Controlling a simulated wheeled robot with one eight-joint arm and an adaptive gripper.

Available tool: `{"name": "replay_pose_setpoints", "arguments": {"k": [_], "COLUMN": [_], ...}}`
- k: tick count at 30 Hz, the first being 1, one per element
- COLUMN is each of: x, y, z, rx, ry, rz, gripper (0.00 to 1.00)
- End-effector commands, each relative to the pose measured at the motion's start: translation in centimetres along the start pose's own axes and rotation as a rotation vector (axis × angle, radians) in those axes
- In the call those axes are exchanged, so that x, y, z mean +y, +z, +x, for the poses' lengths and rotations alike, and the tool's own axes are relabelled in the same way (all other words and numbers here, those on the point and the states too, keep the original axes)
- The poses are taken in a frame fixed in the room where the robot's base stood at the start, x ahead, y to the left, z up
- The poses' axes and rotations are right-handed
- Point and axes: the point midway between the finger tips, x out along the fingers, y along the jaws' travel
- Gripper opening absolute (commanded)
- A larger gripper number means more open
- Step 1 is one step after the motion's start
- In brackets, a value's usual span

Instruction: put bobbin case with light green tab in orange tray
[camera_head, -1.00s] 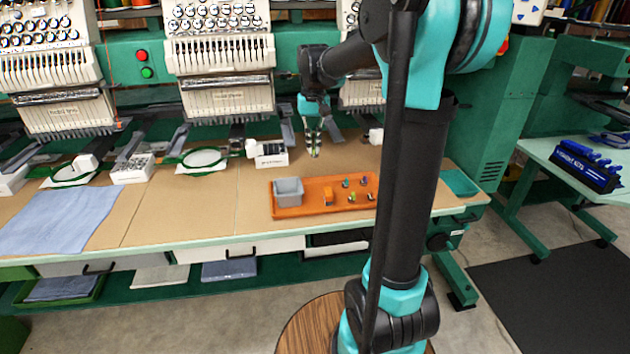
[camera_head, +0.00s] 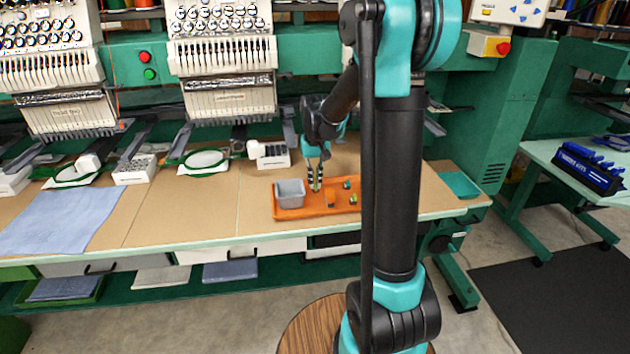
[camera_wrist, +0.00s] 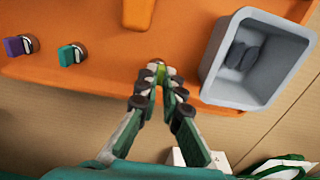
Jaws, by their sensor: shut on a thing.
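My gripper (camera_head: 315,188) is shut on the bobbin case with light green tab (camera_wrist: 160,71), pinched between the fingertips (camera_wrist: 158,78) in the wrist view. Only the tab and a little of the case show; the fingers hide the rest. The gripper points down over the orange tray (camera_head: 290,213), which fills the upper part of the wrist view (camera_wrist: 85,75). The held case is over the tray, near its far edge and beside the grey bin. I cannot tell whether it touches the tray floor.
A grey bin (camera_head: 290,193) stands in the tray's left end; it also shows in the wrist view (camera_wrist: 213,70). An orange block (camera_wrist: 138,12) and bobbin cases with purple (camera_wrist: 14,46) and teal tabs (camera_wrist: 68,56) are in the tray. A white holder (camera_head: 270,163) stands behind.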

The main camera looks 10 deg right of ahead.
Motion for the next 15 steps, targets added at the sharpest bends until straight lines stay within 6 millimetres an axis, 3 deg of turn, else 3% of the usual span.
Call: {"name": "replay_pose_setpoints", "arguments": {"k": [5,6,11,15], "x": [0.00,0.00,0.00,0.00], "y": [0.00,0.01,0.01,0.01], "z": [0.11,0.18,0.14,0.13], "rx": [0.000,0.000,0.000,0.000], "ry": [0.000,0.000,0.000,0.000], "rz": [0.000,0.000,0.000,0.000], "gripper": [0.00,0.08,0.27,0.27]}}
